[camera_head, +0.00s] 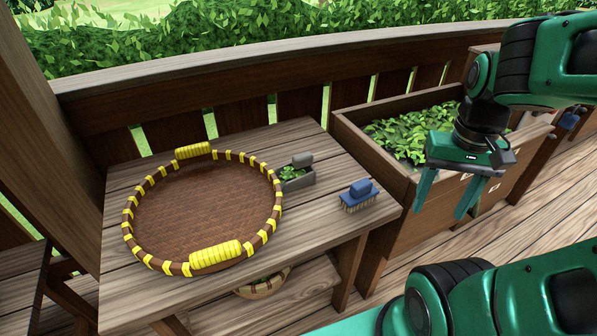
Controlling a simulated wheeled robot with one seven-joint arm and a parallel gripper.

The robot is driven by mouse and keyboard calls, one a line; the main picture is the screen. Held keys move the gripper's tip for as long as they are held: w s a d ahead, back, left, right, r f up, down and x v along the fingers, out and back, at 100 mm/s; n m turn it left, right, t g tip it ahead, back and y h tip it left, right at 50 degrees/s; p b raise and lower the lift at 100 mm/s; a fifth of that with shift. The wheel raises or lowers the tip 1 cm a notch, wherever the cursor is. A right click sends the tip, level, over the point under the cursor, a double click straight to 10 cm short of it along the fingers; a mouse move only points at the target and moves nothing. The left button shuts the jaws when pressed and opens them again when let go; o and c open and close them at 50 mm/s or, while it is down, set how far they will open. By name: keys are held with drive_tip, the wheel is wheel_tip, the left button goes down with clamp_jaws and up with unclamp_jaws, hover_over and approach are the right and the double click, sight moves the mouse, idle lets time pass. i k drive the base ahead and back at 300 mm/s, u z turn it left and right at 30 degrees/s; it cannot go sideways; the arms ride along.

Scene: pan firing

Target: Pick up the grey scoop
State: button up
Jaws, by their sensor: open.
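The grey scoop (297,181) sits on the wooden table, just right of a round woven pan, with green leaves in it. Its short grey handle (302,160) points up at the back. My gripper (443,213) hangs with its two green fingers pointing down and spread apart, empty. It is to the right of the scoop, in front of the planter box and apart from everything on the table.
The round brown pan (200,209) with yellow grips fills the table's (312,236) left and middle. A blue brush (359,195) lies near the table's right edge. The wooden planter box (385,170) holds leaves. A basket (264,286) sits on the lower shelf.

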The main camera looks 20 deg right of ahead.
sight(300, 173)
drive_tip(key=z, duration=0.95)
drive_tip(key=k, duration=1.55)
drive_tip(key=u, duration=0.6)
drive_tip(key=i, duration=1)
